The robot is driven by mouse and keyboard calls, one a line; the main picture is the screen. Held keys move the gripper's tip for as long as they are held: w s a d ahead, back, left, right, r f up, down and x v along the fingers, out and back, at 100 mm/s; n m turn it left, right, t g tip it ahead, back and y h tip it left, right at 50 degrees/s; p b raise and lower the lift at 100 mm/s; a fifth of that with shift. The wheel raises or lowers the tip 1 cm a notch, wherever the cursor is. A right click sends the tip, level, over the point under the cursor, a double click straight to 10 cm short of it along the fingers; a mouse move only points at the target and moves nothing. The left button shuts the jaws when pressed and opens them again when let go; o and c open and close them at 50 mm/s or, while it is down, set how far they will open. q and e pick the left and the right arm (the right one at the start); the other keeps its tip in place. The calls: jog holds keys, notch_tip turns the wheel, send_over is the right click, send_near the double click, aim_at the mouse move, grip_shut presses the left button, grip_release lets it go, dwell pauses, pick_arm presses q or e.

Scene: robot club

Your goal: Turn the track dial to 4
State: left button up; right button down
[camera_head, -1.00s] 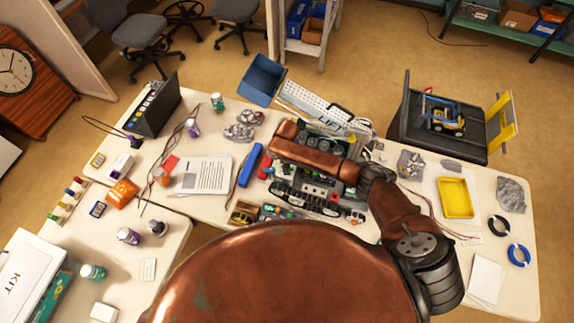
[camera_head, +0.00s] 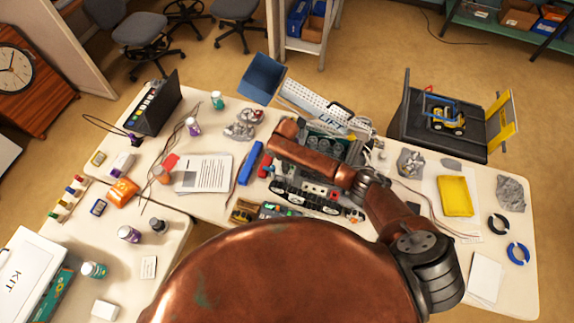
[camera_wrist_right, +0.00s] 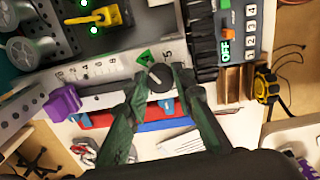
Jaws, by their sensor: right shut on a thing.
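The tracked robot model (camera_head: 305,197) stands on the middle table in the head view. In the right wrist view a dark round knob (camera_wrist_right: 160,77) sits on its pale plate, with a green triangle marker beside it. Numbers run along the plate, with a 5 to the right of the marker. The knob's exact setting is hard to read. My right gripper (camera_wrist_right: 163,78) has its two dark green fingers closed on the knob from both sides. In the head view my right forearm covers part of the model and hides this gripper. My left gripper is out of view.
A panel (camera_wrist_right: 250,30) with a green OFF label and a number column is right of the knob. A purple block (camera_wrist_right: 63,103) lies left. In the head view a blue bin (camera_head: 262,78) stands behind the model and a yellow tray (camera_head: 455,196) lies right.

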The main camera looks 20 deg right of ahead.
jog(key=shift+a, duration=0.2)
jog(key=c, duration=1.8)
grip_release()
jog(key=shift+o, duration=0.9)
jog(key=shift+d, duration=0.1)
notch_tip(320, 180, up, 12)
jog(key=shift+s, duration=0.15)
